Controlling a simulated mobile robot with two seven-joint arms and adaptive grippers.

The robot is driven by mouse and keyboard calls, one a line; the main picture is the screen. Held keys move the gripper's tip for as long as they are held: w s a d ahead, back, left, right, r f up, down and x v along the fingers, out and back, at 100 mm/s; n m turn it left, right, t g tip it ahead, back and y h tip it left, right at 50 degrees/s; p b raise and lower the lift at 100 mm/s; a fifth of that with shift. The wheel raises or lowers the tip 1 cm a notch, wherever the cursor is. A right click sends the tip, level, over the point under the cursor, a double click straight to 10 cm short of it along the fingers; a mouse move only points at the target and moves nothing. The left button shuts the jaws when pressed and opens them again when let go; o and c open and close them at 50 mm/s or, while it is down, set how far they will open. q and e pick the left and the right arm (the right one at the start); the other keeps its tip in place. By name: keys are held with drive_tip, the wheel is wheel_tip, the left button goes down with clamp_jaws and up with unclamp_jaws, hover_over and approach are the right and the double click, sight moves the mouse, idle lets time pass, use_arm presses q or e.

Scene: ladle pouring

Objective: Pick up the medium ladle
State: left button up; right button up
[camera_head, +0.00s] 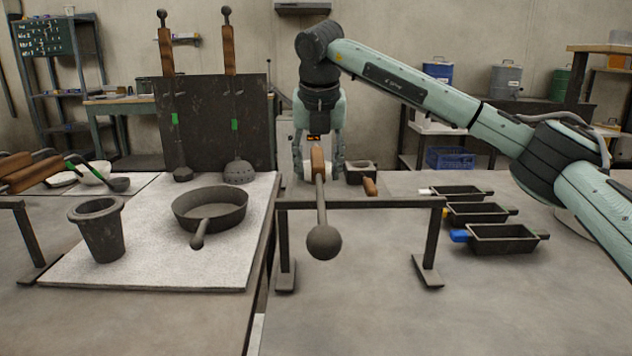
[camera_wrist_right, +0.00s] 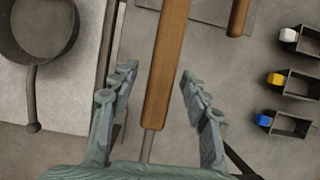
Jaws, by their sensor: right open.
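A ladle with a wooden handle (camera_head: 318,163) and a round dark bowl (camera_head: 324,242) lies across a dark metal rack (camera_head: 375,204), bowl toward me. Its handle (camera_wrist_right: 167,70) also runs up the middle of the right wrist view. My right gripper (camera_head: 319,168) points down over the handle, with one finger on each side of it. The fingers are open, and the wrist view shows a gap between the handle and each finger. Another wooden handle (camera_head: 370,187) shows behind the rack; its other end is hidden. My left gripper is out of view.
A dark pan (camera_head: 211,208) and a bucket-like pot (camera_head: 99,232) stand on a pale board at left. Several small moulds (camera_head: 503,239) with coloured tabs sit at right. Two long-handled tools (camera_head: 238,172) lean at a dark panel behind. The front table is clear.

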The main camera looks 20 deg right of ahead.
drive_tip(key=x, duration=0.2)
drive_tip(key=shift+w+f, duration=0.15)
drive_tip(key=shift+f, duration=0.1)
clamp_jaws()
idle(0.3)
drive_tip(key=shift+r, duration=0.2)
